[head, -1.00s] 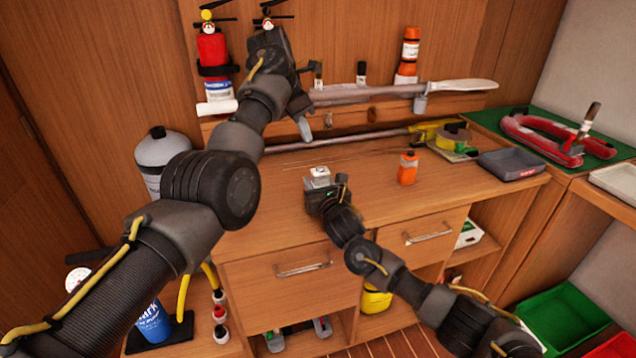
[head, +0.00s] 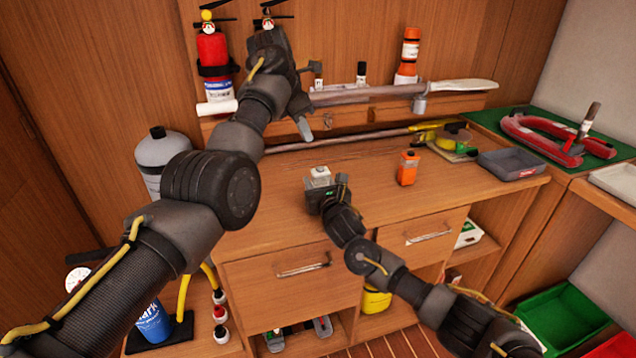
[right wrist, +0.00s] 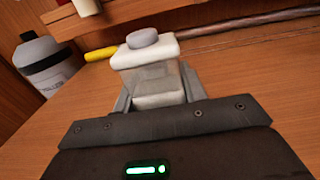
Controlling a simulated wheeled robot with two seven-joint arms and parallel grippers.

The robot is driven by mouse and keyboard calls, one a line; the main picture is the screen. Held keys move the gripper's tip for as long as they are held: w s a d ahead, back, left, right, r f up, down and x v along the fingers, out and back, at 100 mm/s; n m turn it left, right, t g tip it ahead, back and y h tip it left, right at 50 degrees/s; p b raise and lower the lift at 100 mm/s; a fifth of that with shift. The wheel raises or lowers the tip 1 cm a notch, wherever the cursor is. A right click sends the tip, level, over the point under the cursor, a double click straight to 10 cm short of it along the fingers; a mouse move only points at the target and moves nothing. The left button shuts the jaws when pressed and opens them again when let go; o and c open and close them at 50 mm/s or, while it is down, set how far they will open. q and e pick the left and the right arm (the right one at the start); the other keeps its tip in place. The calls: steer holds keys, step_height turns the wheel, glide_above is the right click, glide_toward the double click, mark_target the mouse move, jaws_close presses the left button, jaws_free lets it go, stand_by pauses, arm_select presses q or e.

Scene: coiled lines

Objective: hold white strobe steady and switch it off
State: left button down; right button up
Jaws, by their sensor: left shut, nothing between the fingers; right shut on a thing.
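The white strobe (head: 320,172) stands upright above the wooden bench top, near its front edge. In the right wrist view the strobe (right wrist: 152,58) shows a white cap, a clear body and a round grey button on top. My right gripper (right wrist: 155,100) is shut on its lower body, one finger on each side. The button is uncovered and nothing touches it. I cannot tell whether its light is on. My left gripper (head: 303,126) is shut and empty, hanging above and behind the strobe, apart from it.
An orange strobe-like unit (head: 407,168) stands on the bench to the right. A shelf with a long paddle-like tool (head: 400,91) runs along the back. The bench around the strobe is mostly clear.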

stand_by(0.4)
arm_select(q)
steer(key=m, duration=0.2)
glide_above(318, 172)
steer(key=s+a, duration=0.1)
steer(key=a, duration=0.1)
steer(key=f, duration=0.6)
steer(key=shift+s+d+f, duration=0.1)
steer(key=shift+d+f, duration=0.1)
steer(key=shift+f, duration=0.1)
steer(key=m, duration=0.2)
steer(key=t, duration=0.1)
steer(key=shift+w+d+m, duration=0.25)
steer(key=shift+d+m, duration=0.05)
steer(key=shift+m, duration=0.1)
steer(key=r+m+t, duration=0.1)
steer(key=m, duration=0.3)
steer(key=r+m+t, duration=0.1)
steer(key=m, duration=0.1)
steer(key=shift+w+d+r+t+h, duration=0.15)
steer(key=shift+d+r+t+h, duration=0.15)
steer(key=shift+d+r, duration=0.05)
step_height(318, 172, up, 6)
steer(key=m+t, duration=0.1)
steer(key=m, duration=0.5)
steer(key=m+t, duration=0.1)
steer(key=m, duration=0.2)
steer(key=shift+w+d+f+m+t, duration=0.15)
steer(key=shift+f+m+t, duration=0.1)
steer(key=shift+m+t, duration=0.05)
